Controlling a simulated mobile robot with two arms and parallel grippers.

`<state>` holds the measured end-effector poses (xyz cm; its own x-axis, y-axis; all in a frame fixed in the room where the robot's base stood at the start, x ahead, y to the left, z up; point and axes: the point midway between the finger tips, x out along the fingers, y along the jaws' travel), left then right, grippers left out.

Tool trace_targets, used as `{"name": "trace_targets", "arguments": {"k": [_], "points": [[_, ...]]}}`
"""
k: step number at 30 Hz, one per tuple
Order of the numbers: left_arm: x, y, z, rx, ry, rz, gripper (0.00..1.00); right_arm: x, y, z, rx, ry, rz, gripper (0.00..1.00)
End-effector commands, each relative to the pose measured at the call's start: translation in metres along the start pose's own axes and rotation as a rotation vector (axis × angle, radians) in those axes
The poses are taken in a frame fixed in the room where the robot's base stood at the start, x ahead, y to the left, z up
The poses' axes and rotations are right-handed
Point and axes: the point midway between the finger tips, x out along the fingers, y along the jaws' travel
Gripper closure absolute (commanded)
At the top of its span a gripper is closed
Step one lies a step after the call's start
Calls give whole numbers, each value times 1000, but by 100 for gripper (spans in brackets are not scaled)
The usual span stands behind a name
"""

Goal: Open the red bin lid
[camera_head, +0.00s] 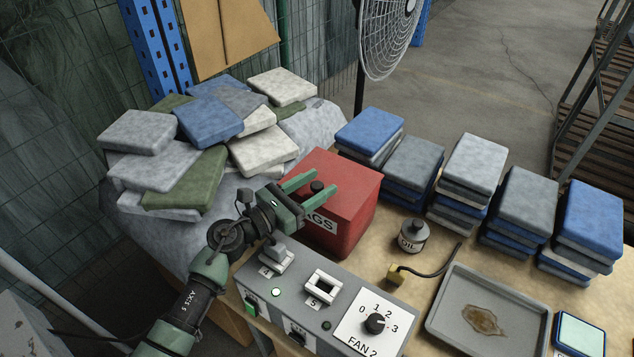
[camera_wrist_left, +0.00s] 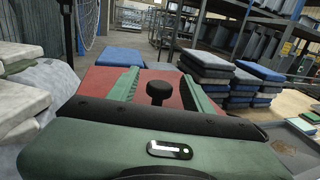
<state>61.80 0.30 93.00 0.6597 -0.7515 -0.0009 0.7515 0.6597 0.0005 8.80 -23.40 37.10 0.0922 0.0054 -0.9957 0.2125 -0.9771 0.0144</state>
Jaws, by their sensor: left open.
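The red bin (camera_head: 345,215) stands on the wooden table with its lid (camera_head: 338,178) down. A label ending in "AGS" is on its front, partly hidden by my gripper. A small black knob (camera_head: 318,187) sits on the lid. My left gripper (camera_head: 316,183) is open, with its two green fingers over the lid near the knob. In the left wrist view the black knob (camera_wrist_left: 159,92) stands between the two green fingers, and the red lid (camera_wrist_left: 100,80) lies beyond them. I cannot tell whether the fingers touch the knob. My right gripper is not in view.
A grey control panel (camera_head: 300,300) with switches and a dial is in front of the bin. Stacks of folded cloths (camera_head: 470,165) stand behind; a cloth heap (camera_head: 205,140) lies left. A fan (camera_head: 388,35) stands behind.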

Motion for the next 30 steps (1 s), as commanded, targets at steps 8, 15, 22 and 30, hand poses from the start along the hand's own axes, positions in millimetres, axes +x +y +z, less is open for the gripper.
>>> {"name": "trace_targets", "arguments": {"k": [8, 15, 22, 30], "points": [[3, 0, 0, 0, 0, -1, 50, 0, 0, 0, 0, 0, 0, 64], [3, 0, 0, 0, 0, 0, 100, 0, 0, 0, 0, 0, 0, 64], [3, 0, 0, -1, 0, 0, 100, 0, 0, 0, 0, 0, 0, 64], [3, 0, 0, -1, 0, -1, 100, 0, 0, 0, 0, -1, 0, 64]]}}
